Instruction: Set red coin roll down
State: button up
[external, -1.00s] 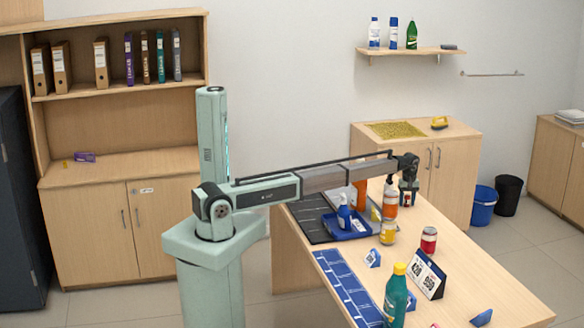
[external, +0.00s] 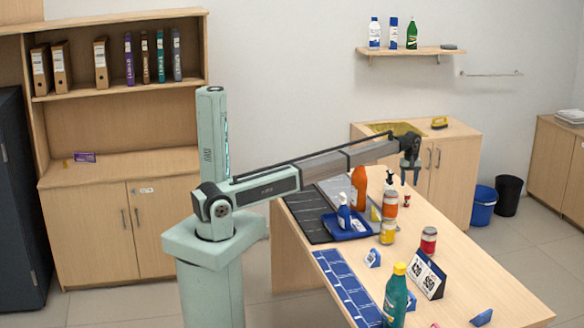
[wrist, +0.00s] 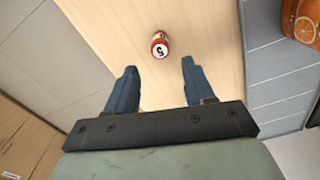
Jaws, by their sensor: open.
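The red coin roll (wrist: 160,45) stands on the wooden counter in the wrist view, with a pale end marked 5 facing up. In the external view it is a small red shape (external: 406,201) near the counter's far edge. My gripper (external: 409,178) is above it there, clear of it. In the wrist view my gripper (wrist: 157,66) is open, with its two blue fingers spread and nothing between them. The coin roll lies just beyond the fingertips in that picture.
An orange bottle (external: 359,187), an orange jar (external: 390,206) and a yellow-labelled jar (external: 387,233) stand to the left of the coin roll. A blue tray (external: 333,228) holds a spray bottle (external: 344,214). A red jar (external: 428,241) stands nearer the front. Bare counter surrounds the roll.

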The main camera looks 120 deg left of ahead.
jog(key=shift+r, duration=1)
